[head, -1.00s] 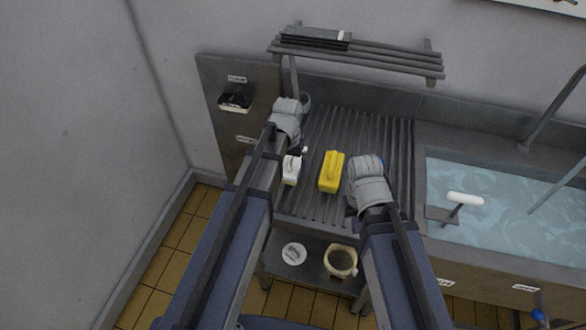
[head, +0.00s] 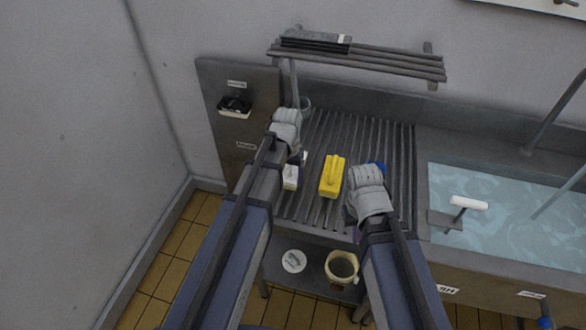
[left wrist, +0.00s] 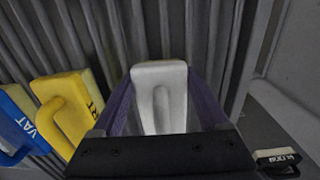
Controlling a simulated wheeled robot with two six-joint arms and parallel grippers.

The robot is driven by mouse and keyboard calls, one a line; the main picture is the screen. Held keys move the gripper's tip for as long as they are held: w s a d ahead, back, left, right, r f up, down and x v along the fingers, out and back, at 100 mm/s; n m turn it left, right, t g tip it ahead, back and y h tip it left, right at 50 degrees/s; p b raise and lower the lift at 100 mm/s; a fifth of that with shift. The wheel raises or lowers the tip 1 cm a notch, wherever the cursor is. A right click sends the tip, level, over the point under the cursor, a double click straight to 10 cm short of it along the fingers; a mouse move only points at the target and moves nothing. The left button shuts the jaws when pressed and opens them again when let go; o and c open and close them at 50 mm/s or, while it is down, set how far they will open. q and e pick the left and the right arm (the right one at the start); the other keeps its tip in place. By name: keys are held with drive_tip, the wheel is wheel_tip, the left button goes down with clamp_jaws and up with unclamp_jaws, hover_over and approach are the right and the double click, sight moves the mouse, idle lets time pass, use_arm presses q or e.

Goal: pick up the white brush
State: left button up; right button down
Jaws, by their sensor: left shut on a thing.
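The white brush (head: 290,178) is on or just above the ribbed drainboard (head: 310,208), beside the yellow brush (head: 331,178). My left gripper (head: 297,160) is at it; in the left wrist view its purple fingers lie on both sides of the white brush (left wrist: 160,95), shut on it. I cannot tell whether the brush is clear of the board.
The yellow brush (left wrist: 72,108) and the blue brush (left wrist: 20,120) lie left in the left wrist view. A sink of water (head: 500,205) is at right, a rack (head: 360,55) above. A black-handled brush (head: 234,106) is on the side panel. A bucket (head: 341,267) stands below.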

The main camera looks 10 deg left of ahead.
use_arm(q)
drive_tip(key=c, duration=0.4)
drive_tip(key=shift+r, duration=0.1)
